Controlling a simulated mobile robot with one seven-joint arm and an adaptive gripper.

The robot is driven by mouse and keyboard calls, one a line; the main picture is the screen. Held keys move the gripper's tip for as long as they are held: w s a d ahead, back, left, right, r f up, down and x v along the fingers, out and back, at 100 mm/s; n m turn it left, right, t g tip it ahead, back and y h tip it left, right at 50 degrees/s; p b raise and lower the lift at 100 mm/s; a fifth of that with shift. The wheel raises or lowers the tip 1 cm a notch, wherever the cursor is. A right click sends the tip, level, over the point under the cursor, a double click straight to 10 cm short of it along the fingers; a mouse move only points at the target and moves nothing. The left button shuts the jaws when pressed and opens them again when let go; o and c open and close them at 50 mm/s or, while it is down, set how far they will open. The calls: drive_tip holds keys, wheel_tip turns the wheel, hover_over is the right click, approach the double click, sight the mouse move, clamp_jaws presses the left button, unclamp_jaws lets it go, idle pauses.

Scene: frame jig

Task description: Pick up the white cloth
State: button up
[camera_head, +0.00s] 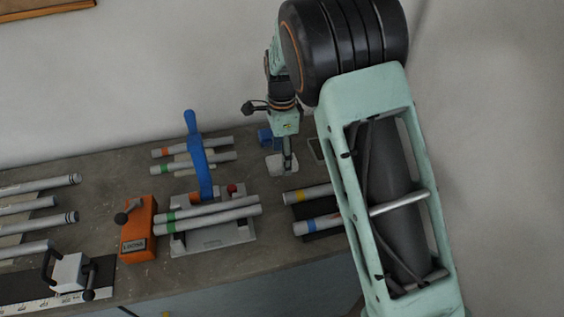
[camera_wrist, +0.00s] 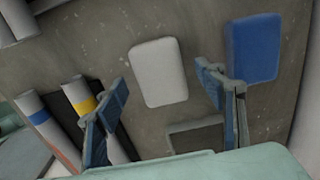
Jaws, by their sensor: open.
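The white cloth (camera_wrist: 158,66) lies flat on the grey bench as a rounded rectangle, ahead of my gripper in the wrist view. In the head view the white cloth (camera_head: 274,168) lies at the back of the bench, partly hidden by my gripper. My gripper (camera_wrist: 162,78) is open and empty, with its blue-padded fingers spread to either side of the cloth in the picture. In the head view my gripper (camera_head: 288,165) points down at the cloth's right part. I cannot tell its exact height above the cloth.
A blue block (camera_wrist: 254,48) lies right of the cloth, near the wall. A dark, light-rimmed tray (camera_wrist: 196,134) is close by. Banded tubes (camera_head: 308,194) lie in front, right of a jig (camera_head: 215,237) with a blue handle (camera_head: 198,155). An orange block (camera_head: 138,232) stands further left.

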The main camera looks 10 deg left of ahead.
wheel_tip(320, 180, down, 2)
drive_tip(key=c, duration=1.2)
drive_tip(key=shift+o, duration=0.2)
drive_tip(key=shift+r, duration=0.1)
